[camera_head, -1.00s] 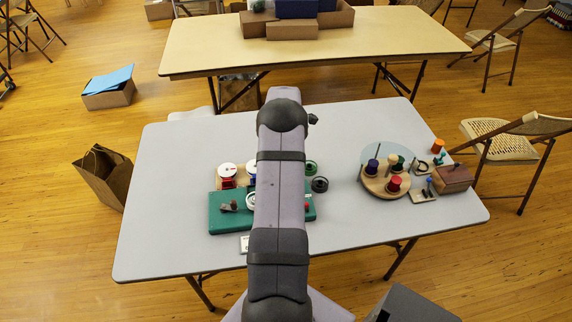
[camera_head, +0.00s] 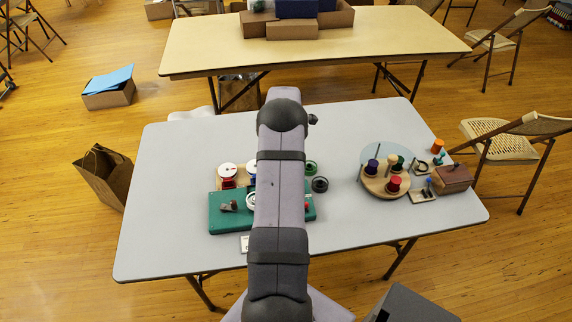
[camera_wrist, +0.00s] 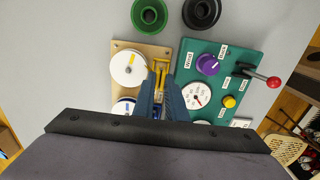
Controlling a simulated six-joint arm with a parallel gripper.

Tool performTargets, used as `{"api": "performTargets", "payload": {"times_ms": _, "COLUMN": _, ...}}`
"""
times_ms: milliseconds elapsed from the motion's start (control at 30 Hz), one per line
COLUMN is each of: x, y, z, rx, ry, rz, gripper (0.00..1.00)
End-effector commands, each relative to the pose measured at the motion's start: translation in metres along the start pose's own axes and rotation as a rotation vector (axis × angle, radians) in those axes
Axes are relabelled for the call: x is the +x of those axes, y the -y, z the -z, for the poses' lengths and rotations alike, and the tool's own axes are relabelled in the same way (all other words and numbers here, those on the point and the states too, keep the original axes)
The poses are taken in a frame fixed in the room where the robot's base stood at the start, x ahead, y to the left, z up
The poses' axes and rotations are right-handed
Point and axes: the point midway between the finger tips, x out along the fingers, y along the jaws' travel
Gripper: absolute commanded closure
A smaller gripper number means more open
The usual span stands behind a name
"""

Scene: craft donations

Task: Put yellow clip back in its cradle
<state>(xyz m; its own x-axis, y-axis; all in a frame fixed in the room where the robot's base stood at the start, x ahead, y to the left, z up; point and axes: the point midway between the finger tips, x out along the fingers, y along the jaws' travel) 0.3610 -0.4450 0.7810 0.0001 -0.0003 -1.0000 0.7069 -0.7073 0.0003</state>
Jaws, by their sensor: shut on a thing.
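My gripper (camera_wrist: 161,76) is in the wrist view, its two blue-grey fingers close together and shut on the yellow clip (camera_wrist: 159,66). The clip shows as a thin yellow piece at the fingertips, over the right edge of the tan wooden board (camera_wrist: 119,47), next to the teal panel (camera_wrist: 231,57). The fingers hide part of the clip. I cannot make out a cradle apart from the clip, or whether the clip touches the board. In the head view my own arm hides the gripper and the clip.
White-faced discs (camera_wrist: 128,68) stand on the board. The panel carries a purple knob (camera_wrist: 208,64), a white dial (camera_wrist: 196,96), a yellow button (camera_wrist: 229,101) and a red-tipped lever (camera_wrist: 273,82). A green ring (camera_head: 311,167) and black ring (camera_head: 320,185) lie nearby. A round wooden stand (camera_head: 375,186) is to the right.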

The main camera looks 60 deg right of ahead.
Motion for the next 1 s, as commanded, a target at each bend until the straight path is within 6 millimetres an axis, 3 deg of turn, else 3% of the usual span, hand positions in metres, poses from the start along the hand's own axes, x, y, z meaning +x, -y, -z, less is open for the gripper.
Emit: {"api": "performTargets", "payload": {"times_ms": 1000, "x": 0.021, "y": 0.000, "z": 0.000, "rx": 0.000, "ry": 0.000, "rz": 0.000, "gripper": 1.00}}
